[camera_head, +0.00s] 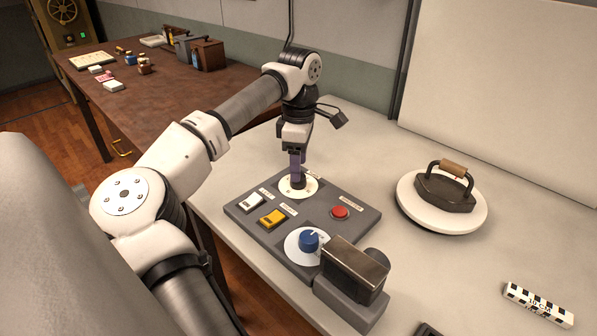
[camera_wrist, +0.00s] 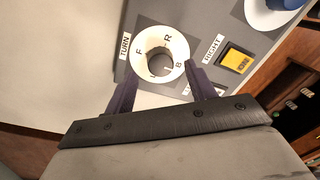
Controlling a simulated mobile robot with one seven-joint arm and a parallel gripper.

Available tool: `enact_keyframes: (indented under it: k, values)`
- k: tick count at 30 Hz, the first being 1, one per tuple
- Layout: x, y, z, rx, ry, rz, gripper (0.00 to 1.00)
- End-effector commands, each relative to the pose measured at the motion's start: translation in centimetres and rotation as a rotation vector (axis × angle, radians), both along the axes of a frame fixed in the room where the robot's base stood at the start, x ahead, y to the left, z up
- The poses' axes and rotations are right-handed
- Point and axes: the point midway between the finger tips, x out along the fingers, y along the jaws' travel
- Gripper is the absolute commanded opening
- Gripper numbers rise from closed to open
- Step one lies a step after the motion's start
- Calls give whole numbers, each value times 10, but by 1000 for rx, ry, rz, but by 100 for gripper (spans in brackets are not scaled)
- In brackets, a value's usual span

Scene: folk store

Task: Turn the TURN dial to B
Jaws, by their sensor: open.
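The TURN dial (camera_head: 285,186) is a round white plate with a dark knob at the back left of the grey control panel (camera_head: 322,205). In the wrist view the dial (camera_wrist: 143,41) shows a grey round knob (camera_wrist: 158,58) and letters including F, R and B around it; the B is at the right. Where the knob points is unclear. My gripper (camera_head: 297,172) points down over the dial. In the wrist view my gripper (camera_wrist: 162,72) is open, with one dark purple finger on each side of the knob. I cannot tell whether the fingers touch it.
A white switch (camera_head: 251,202), a yellow switch (camera_head: 272,218), a red button (camera_head: 340,212) and a blue knob (camera_head: 309,239) are on the panel. A dark metal box (camera_head: 355,270) stands at its front right. An iron (camera_head: 446,190) sits on a white disc to the right.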

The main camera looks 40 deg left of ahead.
Motion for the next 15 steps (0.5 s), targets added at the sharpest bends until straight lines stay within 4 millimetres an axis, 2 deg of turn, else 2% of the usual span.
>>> enact_keyframes:
  k: [3,9,15]
  values:
    - [2,0,29,4,-3,-1,55]
    - [4,2,73,2,-2,0,55]
    - [5,2,100,1,-2,-2,55]
